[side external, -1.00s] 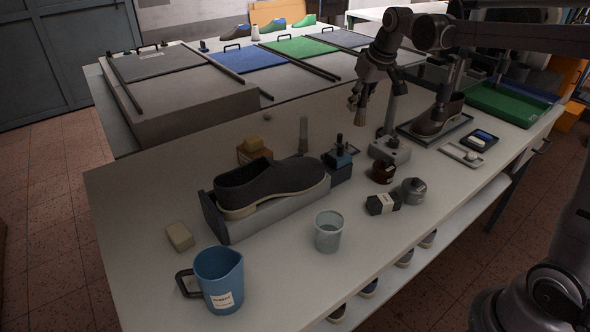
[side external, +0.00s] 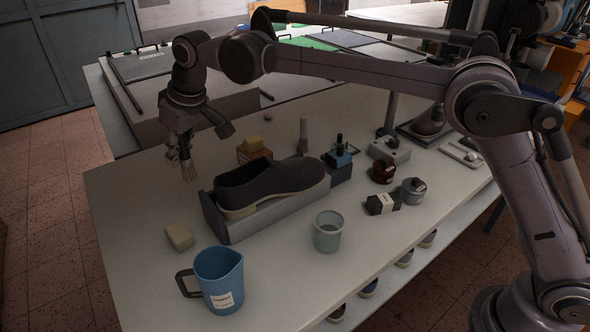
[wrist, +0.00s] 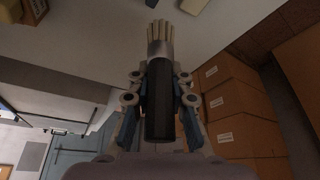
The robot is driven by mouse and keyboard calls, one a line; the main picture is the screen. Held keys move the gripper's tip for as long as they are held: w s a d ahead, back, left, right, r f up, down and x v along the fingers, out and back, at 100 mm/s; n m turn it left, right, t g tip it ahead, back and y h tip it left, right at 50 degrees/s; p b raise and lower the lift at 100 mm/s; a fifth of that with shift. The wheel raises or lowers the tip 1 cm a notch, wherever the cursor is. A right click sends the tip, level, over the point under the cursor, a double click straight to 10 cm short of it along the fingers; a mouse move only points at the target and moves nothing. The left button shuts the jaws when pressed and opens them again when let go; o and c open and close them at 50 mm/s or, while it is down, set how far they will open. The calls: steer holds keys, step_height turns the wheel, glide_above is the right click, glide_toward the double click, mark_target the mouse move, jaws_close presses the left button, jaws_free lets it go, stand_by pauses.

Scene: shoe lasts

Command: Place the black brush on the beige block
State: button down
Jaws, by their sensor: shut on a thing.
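My gripper (side external: 177,142) is at the left end of the bench, above the table top, and is shut on the black brush. In the wrist view the brush (wrist: 158,105) lies between the two fingers, with a black handle, a silver ferrule and pale bristles pointing away from me. In the side view its bristles (side external: 188,171) point down, clear of the table. The beige block (side external: 180,236) lies on the table at the left, in front of and below the brush, with nothing on it.
A dark shoe (side external: 270,182) sits on a grey stand (side external: 240,225) right of the block. A blue jug (side external: 219,280) stands in front of it. A clear cup (side external: 328,232) and an orange-brown box (side external: 253,150) are nearby. The left table corner is clear.

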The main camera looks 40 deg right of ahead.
steer(key=s+a+n, duration=0.1)
steer(key=s+a, duration=0.1)
steer(key=a, duration=0.4)
glide_above(173, 229)
steer(key=shift+f, duration=5.3)
steer(key=shift+f, duration=0.1)
steer(key=c, duration=1.3)
jaws_free()
steer(key=shift+o, duration=0.2)
